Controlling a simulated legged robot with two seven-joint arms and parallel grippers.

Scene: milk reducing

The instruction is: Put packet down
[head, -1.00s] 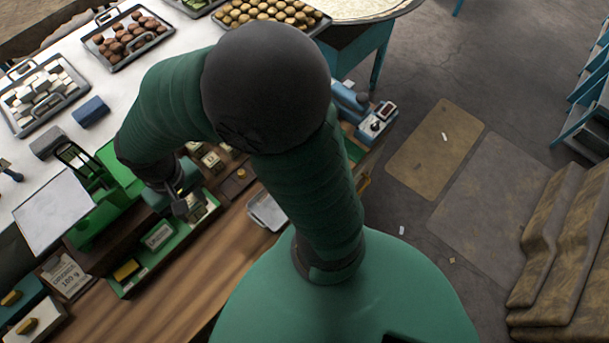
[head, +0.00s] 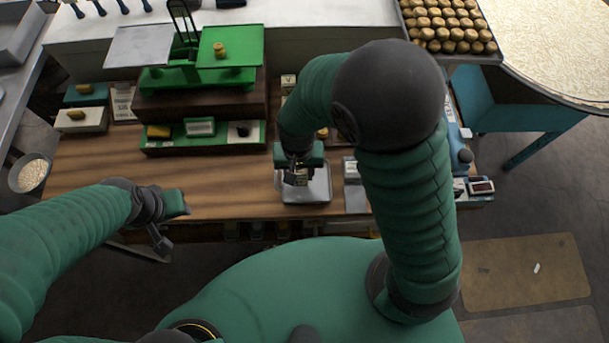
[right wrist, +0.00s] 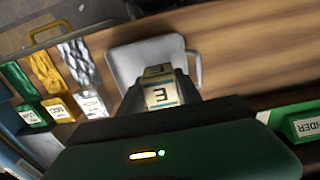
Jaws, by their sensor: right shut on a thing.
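A small pale packet (head: 301,177) with a dark printed mark is in my right gripper (head: 296,178). In the right wrist view the packet (right wrist: 161,94) is held between the fingers, over the shallow metal tray (right wrist: 122,62). In the head view the tray (head: 321,190) lies on the wooden counter, under and around the gripper. I cannot tell whether the packet touches the tray. My left gripper (head: 163,228) hangs empty at the counter's front edge, and its finger opening is unclear.
A green scale (head: 200,78) stands behind on a dark block, with a yellow weight on its green pan. A green holder (head: 170,147) sits in front. Foil packs (right wrist: 80,65) lie beside the tray. The wooden counter (head: 220,175) left of the tray is clear.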

